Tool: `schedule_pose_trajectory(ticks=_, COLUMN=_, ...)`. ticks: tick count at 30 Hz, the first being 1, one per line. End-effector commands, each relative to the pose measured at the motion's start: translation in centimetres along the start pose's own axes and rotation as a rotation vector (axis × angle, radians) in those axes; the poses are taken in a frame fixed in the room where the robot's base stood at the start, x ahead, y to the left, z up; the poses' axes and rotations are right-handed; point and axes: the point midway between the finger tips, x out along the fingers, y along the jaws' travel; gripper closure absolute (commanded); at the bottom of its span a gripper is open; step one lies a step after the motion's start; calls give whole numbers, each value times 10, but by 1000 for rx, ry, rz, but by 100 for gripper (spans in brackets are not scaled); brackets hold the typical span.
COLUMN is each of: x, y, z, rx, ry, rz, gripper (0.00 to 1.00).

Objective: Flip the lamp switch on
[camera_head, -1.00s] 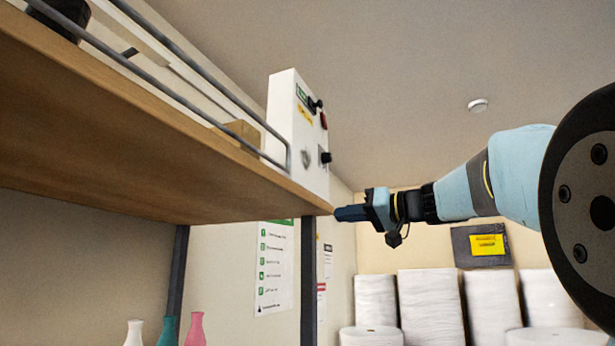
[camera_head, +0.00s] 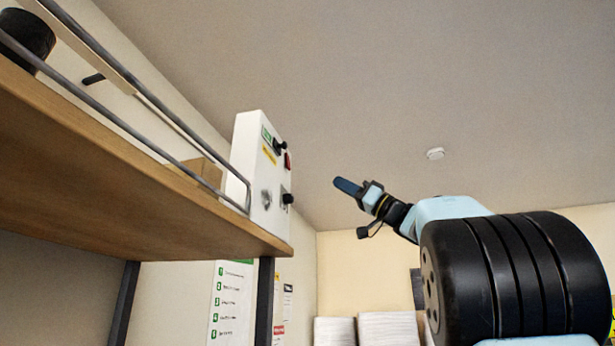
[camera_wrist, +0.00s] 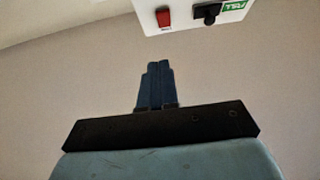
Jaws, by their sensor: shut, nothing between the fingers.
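A white control box (camera_head: 250,170) stands at the end of a wooden shelf (camera_head: 120,175). Its face carries a black upper control (camera_head: 280,145) beside a green label, a red switch (camera_head: 288,160), a lower black knob (camera_head: 287,199) and a yellow label. I cannot tell which control is the lamp's. My gripper (camera_head: 347,187) is shut and empty, in the air right of the box, apart from it. In the wrist view the shut blue fingers (camera_wrist: 156,68) point up towards the box, with the red switch (camera_wrist: 163,17) and black control (camera_wrist: 207,13) at the top edge.
A metal rail (camera_head: 140,130) runs along the shelf edge. A small cardboard box (camera_head: 203,172) sits behind it, with a dark round object (camera_head: 25,35) at the far left. The air between my gripper and the control box is clear.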

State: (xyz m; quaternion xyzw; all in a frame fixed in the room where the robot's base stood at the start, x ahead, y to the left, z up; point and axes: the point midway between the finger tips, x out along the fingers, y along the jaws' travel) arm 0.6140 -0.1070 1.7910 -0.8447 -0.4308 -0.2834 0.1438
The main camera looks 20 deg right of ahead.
Motion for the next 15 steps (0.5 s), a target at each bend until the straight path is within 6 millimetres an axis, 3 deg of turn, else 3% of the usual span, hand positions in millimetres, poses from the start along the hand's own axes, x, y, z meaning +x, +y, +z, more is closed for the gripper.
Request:
schedule_pose_trajectory(ticks=5, x=15, y=0, z=1, rx=1, ry=-1, rz=-2, gripper=100)
schedule_pose_trajectory(ticks=15, x=74, y=0, z=1, rx=1, ry=-1, rz=-2, gripper=100)
